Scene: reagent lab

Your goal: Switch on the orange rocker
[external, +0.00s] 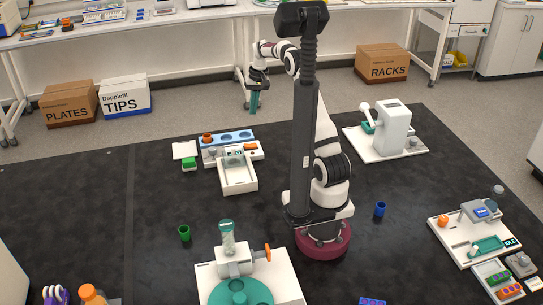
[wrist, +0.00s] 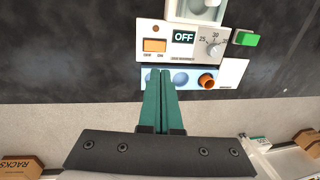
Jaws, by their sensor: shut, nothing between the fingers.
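The orange rocker (wrist: 154,46) is on the left of a white panel in the wrist view, with small labels below it. Beside it a display (wrist: 184,37) reads OFF, and a grey dial (wrist: 213,49) is right of that. In the external view the rocker (external: 250,147) is on the white device (external: 238,177) left of my arm. My gripper (external: 254,108) is shut and empty, its teal fingers pointing down, raised behind the device. In the wrist view its fingertips (wrist: 161,72) overlap the blue strip just below the panel, apart from the rocker.
A blue strip (external: 236,136) with round hollows runs along the device's back edge and holds an orange cup (external: 207,138). A green block (external: 189,163) sits beside it. A green cup (external: 184,233) and blue cup (external: 380,209) stand farther off. Dark mat surrounds the device.

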